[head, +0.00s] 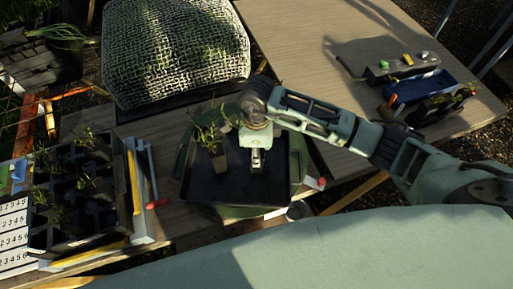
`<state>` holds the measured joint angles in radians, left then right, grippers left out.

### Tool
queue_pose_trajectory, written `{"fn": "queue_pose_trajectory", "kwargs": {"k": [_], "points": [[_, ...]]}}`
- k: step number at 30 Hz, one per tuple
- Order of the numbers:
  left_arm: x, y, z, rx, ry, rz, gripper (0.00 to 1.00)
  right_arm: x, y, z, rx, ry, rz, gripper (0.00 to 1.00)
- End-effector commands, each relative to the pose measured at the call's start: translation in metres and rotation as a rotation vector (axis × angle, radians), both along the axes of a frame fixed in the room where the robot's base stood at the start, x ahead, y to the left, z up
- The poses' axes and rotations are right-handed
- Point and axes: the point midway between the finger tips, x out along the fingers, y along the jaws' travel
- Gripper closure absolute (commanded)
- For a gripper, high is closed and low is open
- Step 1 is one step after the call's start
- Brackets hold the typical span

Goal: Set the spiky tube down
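A brownish tube (219,159) with a spiky, thin-leaved green plant (207,130) stands, slightly tilted, on the black tray (225,190) in the middle. It looks like the spiky tube. My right gripper (257,166) points down over the same tray, just right of the tube. A gap of dark tray shows between the gripper and the tube. Its fingers are small and seen from above, so I cannot tell whether they are open or shut. My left gripper is not in view.
A dark crate (134,190) of several seedling tubes stands at left beside a numbered white sheet (14,238). A mesh-covered box (178,50) is behind the tray. A blue bin (415,87) and a grey block (372,72) sit at the right. The wooden table (300,30) is clear at back centre.

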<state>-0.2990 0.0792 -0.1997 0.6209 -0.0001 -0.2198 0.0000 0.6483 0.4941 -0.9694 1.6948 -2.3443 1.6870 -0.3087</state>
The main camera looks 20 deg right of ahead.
Motion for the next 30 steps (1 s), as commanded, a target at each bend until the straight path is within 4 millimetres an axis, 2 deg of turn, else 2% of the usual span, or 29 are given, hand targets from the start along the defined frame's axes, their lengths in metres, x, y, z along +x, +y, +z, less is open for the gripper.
{"fn": "queue_pose_trajectory", "kwargs": {"k": [11, 12, 18, 30], "points": [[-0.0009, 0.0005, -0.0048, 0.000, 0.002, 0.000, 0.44, 0.0004, 0.0000, -0.0056, 0.000, -0.002, 0.001, 1.00], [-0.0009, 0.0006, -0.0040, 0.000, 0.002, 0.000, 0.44, 0.0002, -0.0001, -0.0049, 0.000, -0.001, 0.001, 0.61], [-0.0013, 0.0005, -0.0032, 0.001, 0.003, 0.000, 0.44, 0.0001, 0.0000, -0.0042, 0.000, -0.001, 0.001, 0.44], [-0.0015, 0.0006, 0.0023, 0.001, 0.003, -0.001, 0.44, 0.0002, 0.0002, 0.0018, 0.001, -0.001, 0.001, 0.44]]}}
